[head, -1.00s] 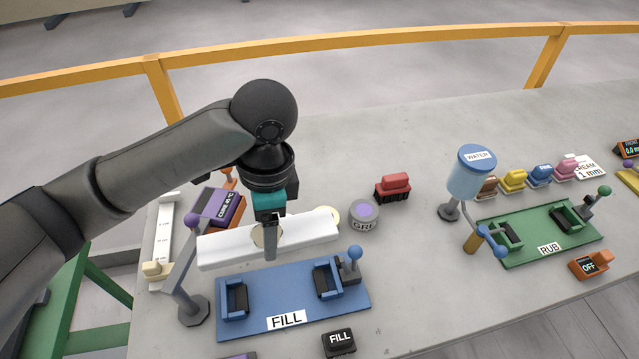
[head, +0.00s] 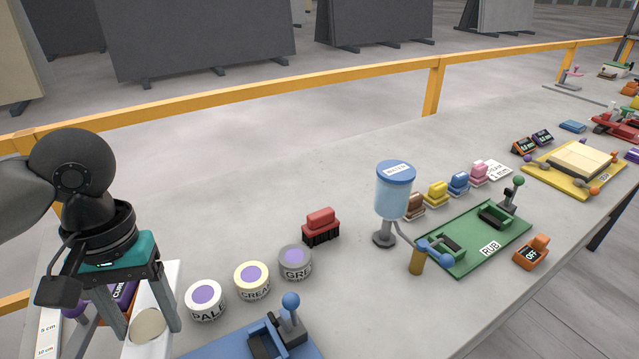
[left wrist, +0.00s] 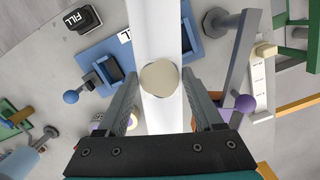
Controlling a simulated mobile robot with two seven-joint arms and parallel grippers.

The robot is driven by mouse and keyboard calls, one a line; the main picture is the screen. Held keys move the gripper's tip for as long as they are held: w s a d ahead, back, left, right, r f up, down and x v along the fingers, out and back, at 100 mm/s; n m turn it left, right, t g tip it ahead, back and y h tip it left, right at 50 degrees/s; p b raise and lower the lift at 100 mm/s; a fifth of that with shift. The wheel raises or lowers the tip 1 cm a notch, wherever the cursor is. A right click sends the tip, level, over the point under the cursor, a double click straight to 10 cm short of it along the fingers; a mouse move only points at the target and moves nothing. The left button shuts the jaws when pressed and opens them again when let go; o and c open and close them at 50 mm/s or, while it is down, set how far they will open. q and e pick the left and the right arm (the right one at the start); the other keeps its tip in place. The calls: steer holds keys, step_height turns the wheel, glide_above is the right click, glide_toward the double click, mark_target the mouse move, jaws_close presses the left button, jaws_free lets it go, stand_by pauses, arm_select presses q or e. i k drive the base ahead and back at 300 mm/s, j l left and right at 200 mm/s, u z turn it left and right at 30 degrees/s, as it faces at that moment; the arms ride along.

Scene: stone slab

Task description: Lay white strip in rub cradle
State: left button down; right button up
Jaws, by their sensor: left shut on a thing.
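The white strip (head: 172,278) is at the lower left of the head view, with a beige round patch (head: 148,324) on it. My left gripper (head: 142,328) is shut on the strip, with a finger on each side of it beside the patch. In the left wrist view the strip (left wrist: 159,32) runs up between the fingers (left wrist: 159,100), passing over the blue FILL cradle (left wrist: 91,55). Its height above the cradle is unclear. The green RUB cradle (head: 471,230) stands empty on the slab at right, its two clamp blocks apart. My right gripper is not in view.
The WATER dispenser (head: 393,195) stands at the RUB cradle's left end, its blue-knobbed arm close to the cradle. PALE (head: 206,300), CREAM (head: 252,281) and GREY (head: 295,262) pots and a red brush (head: 320,226) lie between. Several coloured blocks line the cradle's back.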

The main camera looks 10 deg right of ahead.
mark_target(473, 230)
steer(key=z, duration=1.5)
